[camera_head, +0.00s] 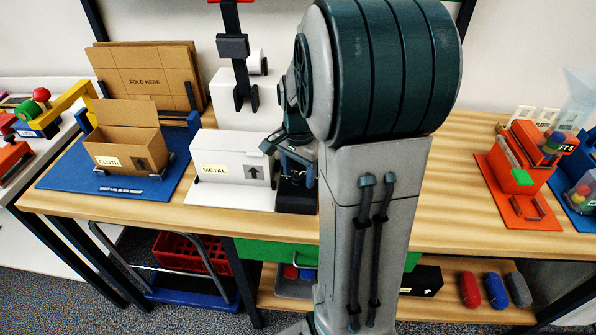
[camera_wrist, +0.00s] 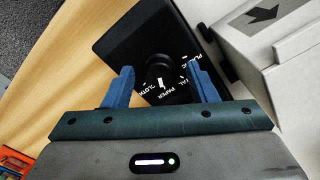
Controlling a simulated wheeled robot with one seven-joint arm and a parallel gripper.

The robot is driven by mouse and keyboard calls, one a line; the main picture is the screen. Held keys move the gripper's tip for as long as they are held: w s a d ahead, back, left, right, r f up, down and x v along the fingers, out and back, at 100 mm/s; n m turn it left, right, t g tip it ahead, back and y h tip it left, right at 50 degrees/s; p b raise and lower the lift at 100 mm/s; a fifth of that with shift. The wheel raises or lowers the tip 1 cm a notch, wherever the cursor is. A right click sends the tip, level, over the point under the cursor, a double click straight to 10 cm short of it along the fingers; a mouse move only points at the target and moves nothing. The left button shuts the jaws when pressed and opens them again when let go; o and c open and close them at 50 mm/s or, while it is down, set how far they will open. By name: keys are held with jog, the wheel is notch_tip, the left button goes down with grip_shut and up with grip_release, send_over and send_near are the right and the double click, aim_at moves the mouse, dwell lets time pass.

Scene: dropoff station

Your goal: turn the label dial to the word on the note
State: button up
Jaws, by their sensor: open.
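The label dial (camera_wrist: 159,68) is a dark round knob on a black box (camera_wrist: 115,45), with white words around it; CLOTH and PAPER read clearly, others are partly cut off or covered. In the head view the black box (camera_head: 296,201) stands right of the white METAL box. My gripper (camera_wrist: 160,68) is open, with one blue finger on each side of the knob; I cannot tell if they touch it. In the head view my gripper (camera_head: 297,163) is over the black box and hides most of the dial. I can make out no note.
A white box labelled METAL (camera_head: 225,160) stands close left of the dial. An open carton labelled CLOTH (camera_head: 125,150) sits on a blue mat (camera_head: 65,172). The tabletop (camera_head: 450,180) right of my arm is clear up to the orange station.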

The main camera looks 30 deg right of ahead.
jog(key=c, duration=1)
jog(key=shift+o, duration=0.2)
jog(key=shift+n, duration=0.4)
jog(key=n, duration=0.3)
jog(key=shift+n, duration=0.4)
jog(key=n, duration=0.5)
jog(key=shift+w+r+n, duration=0.1)
jog(key=shift+n, duration=0.2)
jog(key=o, duration=1)
jog(key=shift+c, duration=0.2)
